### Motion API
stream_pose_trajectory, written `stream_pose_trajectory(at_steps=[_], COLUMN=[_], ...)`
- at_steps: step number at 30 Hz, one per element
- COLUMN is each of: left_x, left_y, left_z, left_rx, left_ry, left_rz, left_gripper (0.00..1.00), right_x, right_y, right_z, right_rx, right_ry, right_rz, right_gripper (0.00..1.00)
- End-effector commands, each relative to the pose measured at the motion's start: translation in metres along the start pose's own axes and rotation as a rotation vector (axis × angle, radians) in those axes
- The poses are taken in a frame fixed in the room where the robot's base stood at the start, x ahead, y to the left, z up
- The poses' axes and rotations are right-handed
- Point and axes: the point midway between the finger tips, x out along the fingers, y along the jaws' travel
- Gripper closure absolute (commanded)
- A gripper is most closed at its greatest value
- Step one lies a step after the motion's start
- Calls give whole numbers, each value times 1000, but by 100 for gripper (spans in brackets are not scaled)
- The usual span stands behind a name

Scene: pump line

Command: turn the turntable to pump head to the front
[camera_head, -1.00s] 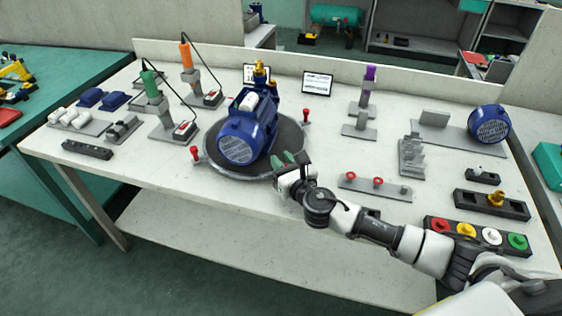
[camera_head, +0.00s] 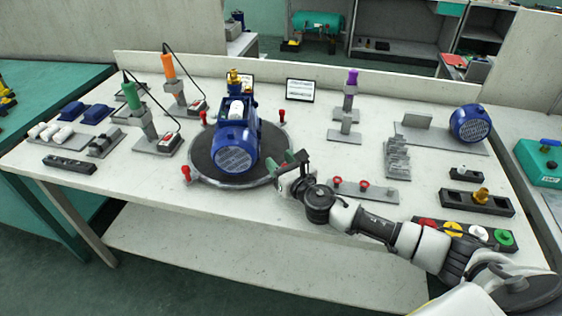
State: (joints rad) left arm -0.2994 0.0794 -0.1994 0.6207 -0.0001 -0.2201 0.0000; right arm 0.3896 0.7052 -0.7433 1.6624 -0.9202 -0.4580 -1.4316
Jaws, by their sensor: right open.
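A round dark turntable (camera_head: 262,172) with a grey rim lies on the white workbench. Red-knobbed handles stand at its rim: one at the front left (camera_head: 186,173), one at the back left (camera_head: 203,117) and one at the back right (camera_head: 282,116). A blue pump (camera_head: 236,148) sits on the turntable, with its round grilled end facing the front and its brass fitting (camera_head: 234,78) at the back. My right gripper (camera_head: 286,167) is open and empty at the turntable's right front edge. Whether it touches the rim is unclear. My left gripper is out of view.
A red-knobbed rack (camera_head: 364,190) lies right of my gripper, close to my forearm. A button panel (camera_head: 466,232) is partly behind my arm. Green (camera_head: 131,97) and orange (camera_head: 168,66) tools stand left of the turntable. A small display (camera_head: 300,90) stands behind.

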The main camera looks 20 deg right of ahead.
Motion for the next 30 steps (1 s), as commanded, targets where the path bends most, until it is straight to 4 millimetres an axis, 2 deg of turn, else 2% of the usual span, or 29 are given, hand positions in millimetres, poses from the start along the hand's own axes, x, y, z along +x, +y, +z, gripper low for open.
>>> stream_pose_trajectory(at_steps=[5, 12, 18, 22, 30], left_x=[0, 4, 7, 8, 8], left_y=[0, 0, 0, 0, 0], left_z=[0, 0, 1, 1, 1], left_rx=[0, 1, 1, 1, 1], left_ry=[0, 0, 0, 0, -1], left_rz=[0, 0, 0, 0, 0], left_gripper=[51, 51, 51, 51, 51], right_x=[-20, -70, -98, -106, -107], right_y=[-1, -1, -1, 0, 0], right_z=[-1, -3, -2, -1, 0], right_rx=[-1, -1, -1, 0, 0], right_ry=[2, 4, 3, 1, 0], right_rz=[0, 0, 0, 0, -1], right_gripper=[53, 53, 53, 53, 53])
